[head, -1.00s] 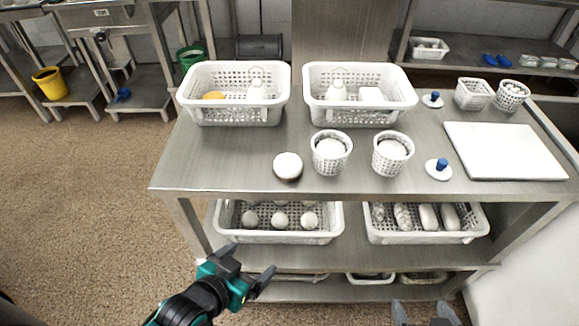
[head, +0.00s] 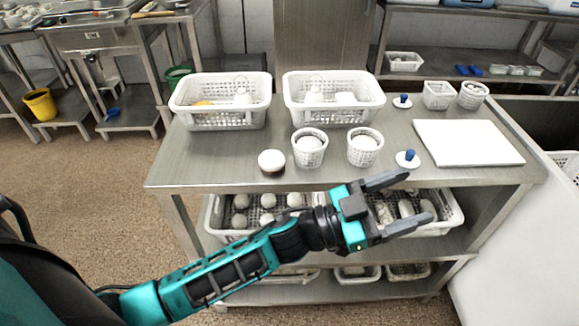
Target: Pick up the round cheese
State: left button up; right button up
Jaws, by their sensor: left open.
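A round white piece with a dark underside (head: 271,161) sits on the steel tabletop near its front edge; it may be the round cheese. Round white pieces also sit inside two small round perforated baskets, the left one (head: 308,158) and the right one (head: 363,157). A yellow rounded piece (head: 203,103) is partly hidden in the large left basket (head: 220,119). My left gripper (head: 406,197) is open and empty, its fingers pointing right, in front of the table's front edge and right of these pieces. My right gripper is not in view.
A second large basket (head: 334,115) stands on the tabletop. A white board (head: 467,143), blue-knobbed lids (head: 407,159) and small baskets (head: 439,95) stand at the right. A lower-shelf basket (head: 450,217) is partly hidden by my arm. The tabletop's left front is clear.

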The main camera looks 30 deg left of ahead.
pick_arm(q)
jog(key=s+d+r+m+g+h, duration=0.3)
jog(key=d+m+g+h, duration=0.15)
jog(key=m+g, duration=0.5)
jog(key=n+g+y, duration=0.5)
jog(key=y, duration=1.9)
send_near(273, 157)
jog(key=x, duration=0.4)
jog(key=shift+s+p, duration=0.15)
jog(key=shift+p, duration=0.25)
jog(key=shift+x, duration=2.9)
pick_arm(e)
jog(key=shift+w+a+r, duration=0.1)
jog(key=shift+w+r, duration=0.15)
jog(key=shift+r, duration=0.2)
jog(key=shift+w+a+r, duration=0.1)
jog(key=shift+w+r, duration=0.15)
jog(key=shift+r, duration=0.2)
